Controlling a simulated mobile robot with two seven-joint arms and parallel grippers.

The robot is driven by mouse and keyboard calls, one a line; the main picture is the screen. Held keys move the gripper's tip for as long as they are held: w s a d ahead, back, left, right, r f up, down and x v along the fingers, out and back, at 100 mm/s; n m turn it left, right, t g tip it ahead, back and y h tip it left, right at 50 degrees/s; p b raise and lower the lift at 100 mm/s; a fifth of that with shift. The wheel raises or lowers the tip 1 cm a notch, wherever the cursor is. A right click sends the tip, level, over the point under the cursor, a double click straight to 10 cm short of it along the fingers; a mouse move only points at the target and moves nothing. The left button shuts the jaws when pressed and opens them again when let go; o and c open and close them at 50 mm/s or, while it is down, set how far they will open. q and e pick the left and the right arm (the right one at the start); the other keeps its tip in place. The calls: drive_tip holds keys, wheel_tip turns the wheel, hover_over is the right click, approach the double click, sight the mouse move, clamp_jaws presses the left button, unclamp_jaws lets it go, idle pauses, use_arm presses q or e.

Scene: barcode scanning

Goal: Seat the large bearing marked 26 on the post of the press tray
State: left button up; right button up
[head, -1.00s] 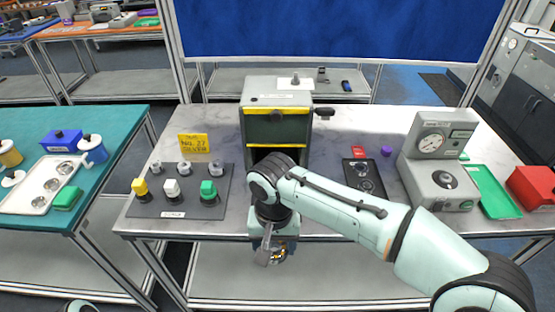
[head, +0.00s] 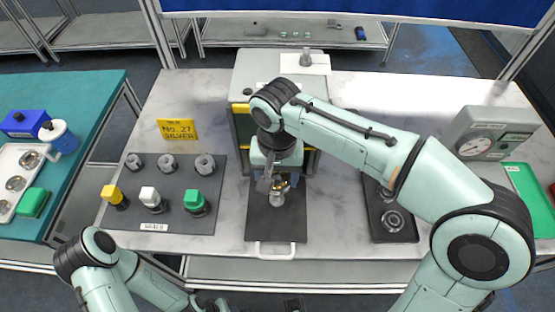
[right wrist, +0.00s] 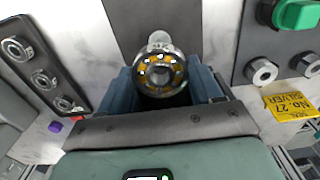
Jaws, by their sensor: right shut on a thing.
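My right gripper (head: 277,188) is shut on the bearing (right wrist: 160,74), a steel ring with a gold-orange cage. The bearing also shows small in the head view (head: 280,187); I cannot read its mark clearly. The dark press tray (head: 289,226) with a white handle extends out at the front of the press (head: 241,73). A silver post (head: 277,201) on the tray shows just below the bearing. In the right wrist view the post (right wrist: 158,38) shows just beyond the bearing's rim. I cannot tell whether they touch. My left arm enters at lower left, its gripper not seen.
A grey board (head: 170,219) with coloured knobs and metal rings lies left of the tray. A yellow sign (head: 177,129) stands behind it. A dark tray (head: 376,226) with rings lies to the right. A dial gauge unit (head: 490,145) stands at right.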

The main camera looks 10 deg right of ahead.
sight(277, 197)
drive_tip(key=shift+s+f+b, duration=0.15)
drive_tip(key=shift+f+b, duration=0.8)
drive_tip(key=shift+f, duration=0.15)
drive_tip(key=shift+f+b, duration=0.8)
drive_tip(key=shift+f, duration=0.6)
use_arm(q)
drive_tip(key=f, duration=0.1)
drive_tip(key=s+f, duration=0.1)
drive_tip(key=f, duration=0.2)
drive_tip(key=shift+s+f, duration=0.15)
drive_tip(key=shift+s, duration=0.15)
drive_tip(key=shift+r, duration=0.2)
drive_tip(key=shift+f+b, duration=0.5)
use_arm(e)
drive_tip(key=shift+f, duration=1.15)
